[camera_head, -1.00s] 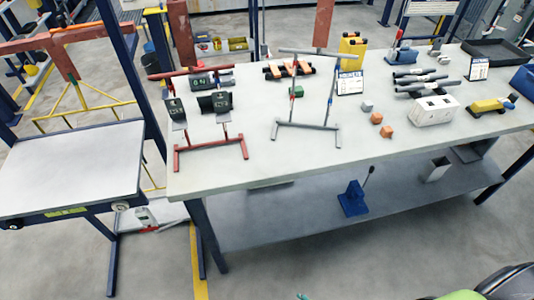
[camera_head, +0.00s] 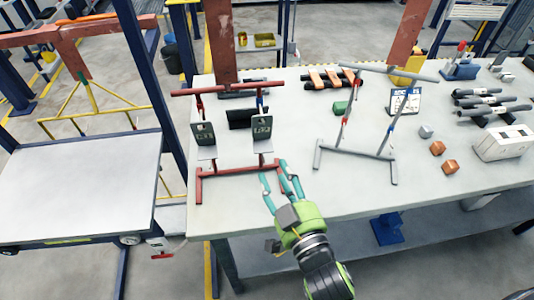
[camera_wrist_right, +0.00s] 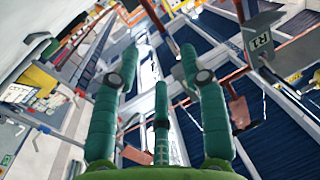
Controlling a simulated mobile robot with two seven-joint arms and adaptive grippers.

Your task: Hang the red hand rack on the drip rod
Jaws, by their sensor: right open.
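On the table, a red stand with a red top bar (camera_head: 226,88) carries two hanging pieces with dark panels. The left one, with a red upper part, looks like the red hand rack (camera_head: 203,133); the right one has a blue upper part (camera_head: 261,104). To their right stands a grey frame whose top rod looks like the drip rod (camera_head: 387,72). My right gripper (camera_head: 281,177) is open and empty, just right of the red stand's base. My left gripper is out of view.
Orange blocks (camera_head: 450,167) and a white box (camera_head: 505,143) lie right of the grey frame. A flat-topped cart (camera_head: 80,195) stands left of the table. The table's front edge is clear.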

